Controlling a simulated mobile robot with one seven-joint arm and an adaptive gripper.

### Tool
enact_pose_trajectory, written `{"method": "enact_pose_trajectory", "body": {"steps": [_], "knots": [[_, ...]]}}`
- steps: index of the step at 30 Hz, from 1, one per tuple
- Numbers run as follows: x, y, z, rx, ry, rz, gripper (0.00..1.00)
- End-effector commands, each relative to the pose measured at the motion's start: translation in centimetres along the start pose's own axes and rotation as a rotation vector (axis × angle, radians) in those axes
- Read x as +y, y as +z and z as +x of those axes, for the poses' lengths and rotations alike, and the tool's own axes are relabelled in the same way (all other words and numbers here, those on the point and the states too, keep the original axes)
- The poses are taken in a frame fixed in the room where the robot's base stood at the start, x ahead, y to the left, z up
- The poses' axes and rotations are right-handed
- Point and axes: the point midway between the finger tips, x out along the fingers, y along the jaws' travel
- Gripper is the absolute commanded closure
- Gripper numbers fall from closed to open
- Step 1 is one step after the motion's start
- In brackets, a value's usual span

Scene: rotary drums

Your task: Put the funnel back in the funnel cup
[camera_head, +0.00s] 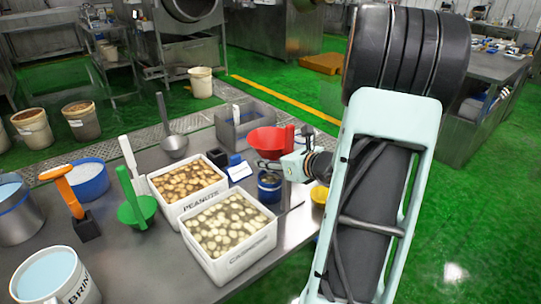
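The red funnel (264,140) shows wide mouth up, with a red upright piece at its right side. It appears above a blue cup (270,187) that stands on the table behind the white boxes; this may be the funnel cup. My gripper (268,166) reaches in from the right, at the underside of the funnel. My arm hides part of the view, and the fingers are too small and overlapped to tell whether they are closed on the funnel. The funnel's spout is hidden.
White boxes labelled peanuts (188,184) and another (230,228) stand in front. A green scoop (137,208), blue bowl (89,180), orange-handled tool (66,190), metal ladle (174,144) and grey bin (240,122) share the metal table. A yellow cup (319,195) stands by my arm.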

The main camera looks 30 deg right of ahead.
Motion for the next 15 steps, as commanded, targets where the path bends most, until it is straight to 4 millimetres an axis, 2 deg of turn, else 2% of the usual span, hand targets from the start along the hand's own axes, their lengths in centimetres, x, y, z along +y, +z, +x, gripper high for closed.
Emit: {"method": "enact_pose_trajectory", "body": {"steps": [1, 8, 15], "knots": [[0.0, 0.01, -0.01, 0.0, 0.0, 0.0, 0.66], [0.0, 0.05, -0.01, -0.001, 0.0, 0.0, 0.92], [0.0, 0.14, 0.0, -0.003, 0.0, -0.001, 0.92]]}}
